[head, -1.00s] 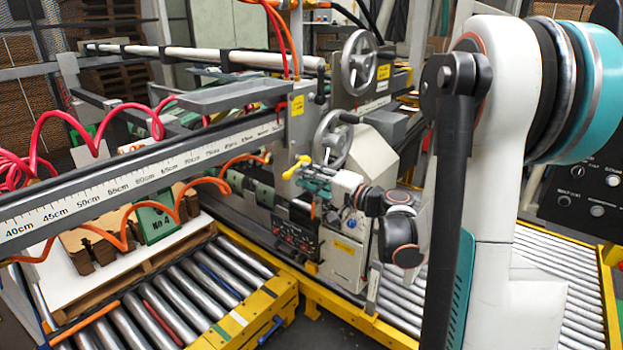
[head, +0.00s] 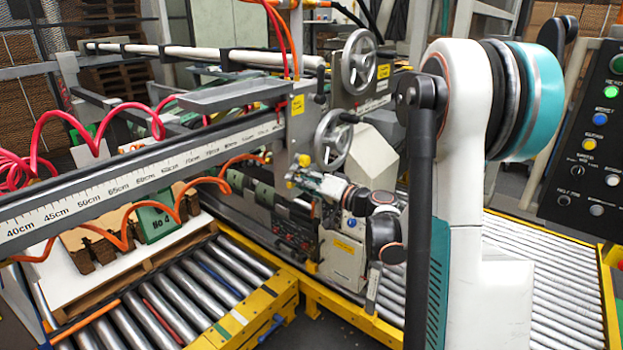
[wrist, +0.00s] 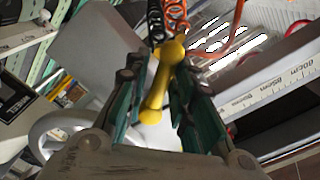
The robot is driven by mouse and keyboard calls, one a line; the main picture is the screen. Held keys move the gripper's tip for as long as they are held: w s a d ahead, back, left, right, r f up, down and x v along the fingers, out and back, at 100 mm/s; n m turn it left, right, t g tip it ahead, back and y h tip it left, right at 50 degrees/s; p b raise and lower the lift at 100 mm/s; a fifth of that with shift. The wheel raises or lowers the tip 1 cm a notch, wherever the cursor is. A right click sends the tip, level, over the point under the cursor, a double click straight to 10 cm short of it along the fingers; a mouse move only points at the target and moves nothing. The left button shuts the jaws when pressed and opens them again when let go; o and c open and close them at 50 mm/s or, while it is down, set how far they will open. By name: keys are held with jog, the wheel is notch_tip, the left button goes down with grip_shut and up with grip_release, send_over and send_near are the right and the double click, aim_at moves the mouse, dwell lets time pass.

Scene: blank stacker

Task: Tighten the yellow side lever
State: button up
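The yellow side lever (wrist: 154,96) is a short bar with rounded ends. In the wrist view it lies between the two green-padded fingers of my gripper (wrist: 157,78), with gaps visible on both sides. My gripper is open around the lever. In the head view my gripper (head: 303,182) is at the machine's side below the upright post, and only a small yellow part of the lever (head: 304,160) shows; the rest is hidden by the gripper. Contact cannot be told.
A handwheel (head: 332,140) stands just right of the lever, with another handwheel (head: 359,62) above. The ruler beam (head: 150,178) runs leftward, with orange and red coiled hoses nearby. A control panel (head: 590,140) stands at right.

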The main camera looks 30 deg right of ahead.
jog(key=w+d+f+n+b, duration=0.2)
jog(key=d+n+b, duration=0.2)
jog(key=n, duration=0.7)
jog(key=v, duration=0.9)
jog(key=shift+s, duration=0.25)
jog(key=shift+r, duration=0.1)
dwell(0.4)
